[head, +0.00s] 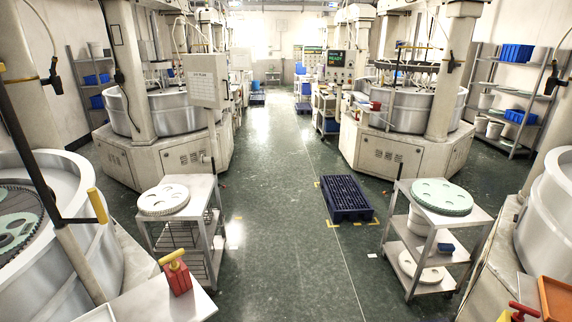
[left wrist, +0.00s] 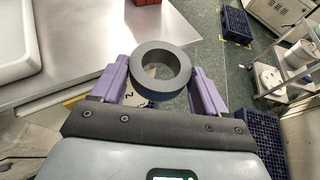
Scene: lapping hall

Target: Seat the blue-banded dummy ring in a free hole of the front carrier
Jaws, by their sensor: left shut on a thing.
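In the left wrist view my left gripper (left wrist: 160,72) is shut on a dark grey ring (left wrist: 161,46). The purple fingers grip it at its left and right sides, and a strip of blue shows along its lower edge. The ring is held up clear, with table and floor showing behind it. In the head view a pale carrier (head: 164,189) with round holes lies on the left cart, and a greenish one (head: 443,187) on the right cart. A green carrier (head: 8,248) shows partly on the machine at the left edge. Which is the front carrier, I cannot tell. My right gripper is not in view.
A red block with a yellow handle (head: 179,279) stands on the near metal table. A dark blue pallet (head: 347,198) lies on the aisle floor between the carts. In the left wrist view a white rounded tray (left wrist: 35,35) sits on a steel tabletop (left wrist: 100,60).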

